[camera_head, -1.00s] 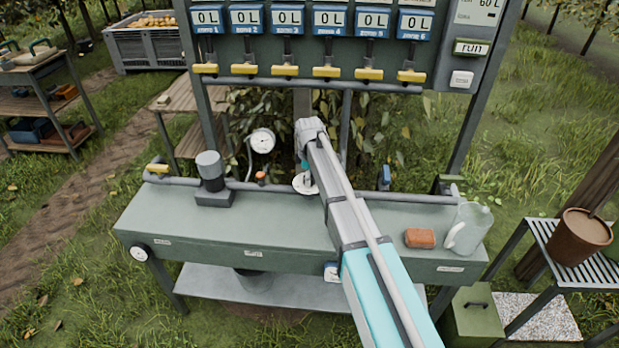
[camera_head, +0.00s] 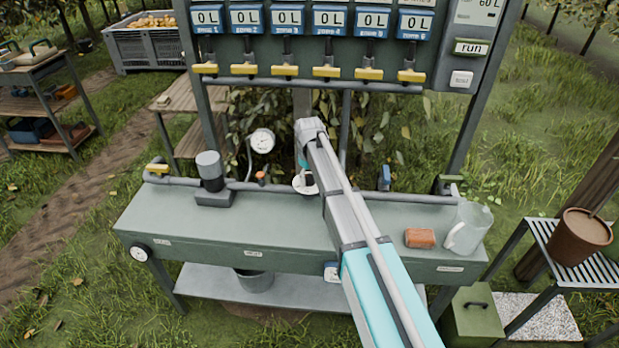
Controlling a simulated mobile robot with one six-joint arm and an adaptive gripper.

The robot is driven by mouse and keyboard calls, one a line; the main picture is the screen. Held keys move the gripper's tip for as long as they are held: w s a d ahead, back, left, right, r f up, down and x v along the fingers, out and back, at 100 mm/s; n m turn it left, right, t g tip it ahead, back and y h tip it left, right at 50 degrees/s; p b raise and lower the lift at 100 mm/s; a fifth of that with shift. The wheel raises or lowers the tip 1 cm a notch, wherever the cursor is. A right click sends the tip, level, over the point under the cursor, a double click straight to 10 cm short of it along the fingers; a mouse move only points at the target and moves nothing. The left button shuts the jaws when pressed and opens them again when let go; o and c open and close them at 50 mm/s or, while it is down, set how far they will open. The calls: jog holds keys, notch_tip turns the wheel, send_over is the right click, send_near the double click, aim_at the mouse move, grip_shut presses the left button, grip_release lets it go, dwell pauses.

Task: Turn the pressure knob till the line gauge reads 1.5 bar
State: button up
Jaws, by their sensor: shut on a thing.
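The line gauge (camera_head: 262,141) is a round white dial standing above the pipe at the back of the green bench. Its needle and figures are too small to read. My arm reaches in from the lower right. My gripper (camera_head: 304,182) points down at the pipe, right of the gauge, and a white rounded part shows there beside my arm. My arm and wrist cover most of the gripper, and its fingertips do not show clearly. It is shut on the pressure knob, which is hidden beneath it.
The bench (camera_head: 254,223) holds a grey cylindrical unit (camera_head: 209,172), an orange brick-like block (camera_head: 420,238) and a clear jug (camera_head: 468,228). A small orange knob (camera_head: 261,176) sits on the pipe. Yellow-handled valves (camera_head: 326,72) hang in a row above.

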jog(key=m, duration=0.7)
dwell(0.4)
jog(key=o, duration=1.2)
jog(key=shift+c, duration=0.2)
jog(key=shift+n, duration=0.3)
